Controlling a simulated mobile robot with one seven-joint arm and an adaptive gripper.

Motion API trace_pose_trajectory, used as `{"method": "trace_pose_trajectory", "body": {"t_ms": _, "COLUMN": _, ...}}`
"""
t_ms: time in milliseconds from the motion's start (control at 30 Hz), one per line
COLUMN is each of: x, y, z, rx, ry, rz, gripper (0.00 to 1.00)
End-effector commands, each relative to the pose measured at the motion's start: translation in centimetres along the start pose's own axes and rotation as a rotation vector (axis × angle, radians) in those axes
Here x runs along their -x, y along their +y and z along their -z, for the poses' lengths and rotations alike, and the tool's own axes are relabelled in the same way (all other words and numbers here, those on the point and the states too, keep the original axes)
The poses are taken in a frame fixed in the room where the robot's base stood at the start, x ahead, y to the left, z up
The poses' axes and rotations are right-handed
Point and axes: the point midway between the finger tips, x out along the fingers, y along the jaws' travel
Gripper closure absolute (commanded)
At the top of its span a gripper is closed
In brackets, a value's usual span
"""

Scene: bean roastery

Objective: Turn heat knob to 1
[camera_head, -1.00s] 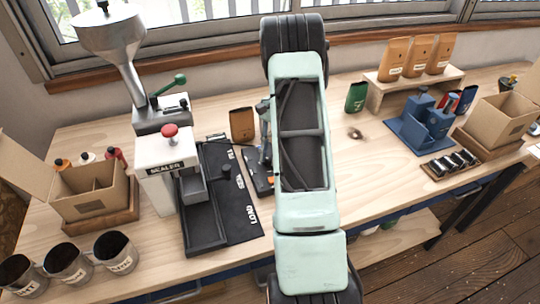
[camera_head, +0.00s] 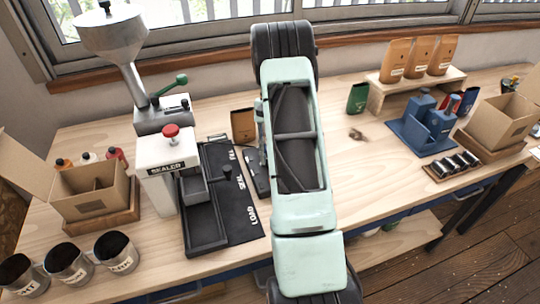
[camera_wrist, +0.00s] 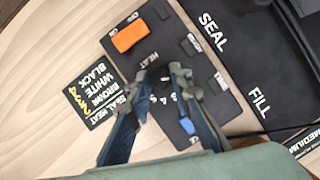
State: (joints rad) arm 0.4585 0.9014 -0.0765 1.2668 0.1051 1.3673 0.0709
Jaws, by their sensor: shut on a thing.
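The black control panel (camera_wrist: 205,95) lies flat on the bench, with an orange rocker (camera_wrist: 129,35) and a blue piece (camera_wrist: 187,125). The word HEAT is printed beside a dark heat knob (camera_wrist: 161,90). My gripper (camera_wrist: 164,78) is shut on the heat knob, one finger on each side. The fingers hide much of the knob and its numbers, so I cannot tell its setting. In the head view my arm covers the gripper and knob; only the left part of the panel (camera_head: 258,180) shows.
A card (camera_wrist: 91,97) listing seal heat by bag colour lies beside the panel. A brown bag (camera_head: 243,125) stands behind the panel.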

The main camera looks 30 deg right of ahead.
Motion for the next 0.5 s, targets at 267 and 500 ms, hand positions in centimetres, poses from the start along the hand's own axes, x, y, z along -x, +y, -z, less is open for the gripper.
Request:
{"method": "trace_pose_trajectory", "body": {"t_ms": 267, "x": -0.05, "y": 0.0, "z": -0.04, "rx": 0.001, "ry": -0.002, "rz": 0.0, "gripper": 0.74}}
{"method": "trace_pose_trajectory", "body": {"t_ms": 500, "x": -0.03, "y": 0.0, "z": -0.02, "rx": 0.0, "ry": -0.001, "rz": 0.0, "gripper": 0.63}}
